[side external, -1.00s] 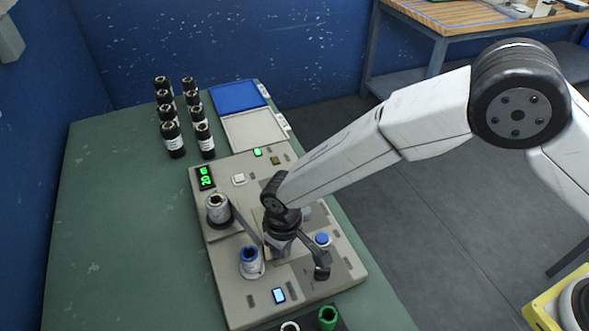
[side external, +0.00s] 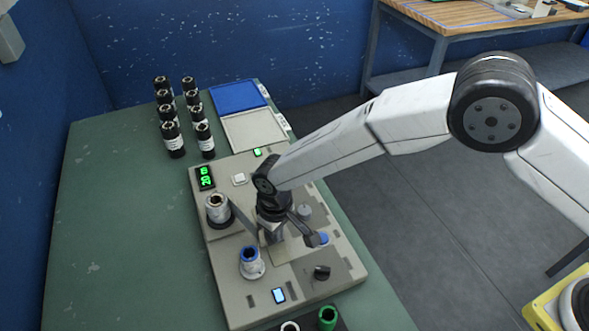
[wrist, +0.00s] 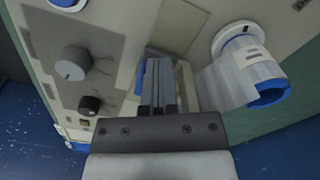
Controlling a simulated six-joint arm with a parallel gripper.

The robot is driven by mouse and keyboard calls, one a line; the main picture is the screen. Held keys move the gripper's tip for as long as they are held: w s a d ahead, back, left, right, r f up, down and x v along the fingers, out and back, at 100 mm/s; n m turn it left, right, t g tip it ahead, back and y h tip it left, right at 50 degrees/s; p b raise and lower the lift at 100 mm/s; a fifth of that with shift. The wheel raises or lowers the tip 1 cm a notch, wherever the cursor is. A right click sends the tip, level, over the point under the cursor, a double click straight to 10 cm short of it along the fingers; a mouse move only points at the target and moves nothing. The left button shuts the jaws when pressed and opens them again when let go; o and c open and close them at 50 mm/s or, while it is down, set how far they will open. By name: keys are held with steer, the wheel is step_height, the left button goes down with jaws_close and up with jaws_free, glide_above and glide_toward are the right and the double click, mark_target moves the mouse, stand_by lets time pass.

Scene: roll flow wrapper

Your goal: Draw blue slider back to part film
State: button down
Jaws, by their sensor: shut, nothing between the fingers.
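My gripper (wrist: 158,85) is shut, its dark fingers together and pointing at the machine's top in the wrist view. A blue piece (wrist: 142,76), likely the blue slider, shows beside the fingertips. The fingers partly hide it, and I cannot tell whether they touch it. A roll with a blue core (wrist: 270,95) is to the right, with clear film (wrist: 215,88) running from it toward the fingers. In the side view the same blue-cored roll (side external: 251,263) stands left of my gripper (side external: 272,238).
Several black bottles (side external: 174,140) and a blue tray (side external: 238,97) stand behind.

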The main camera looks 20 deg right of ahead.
steer(key=shift+w, duration=3.05)
steer(key=shift+s, duration=0.2)
steer(key=shift+s, duration=0.45)
steer(key=shift+r, duration=0.15)
step_height(320, 180, up, 8)
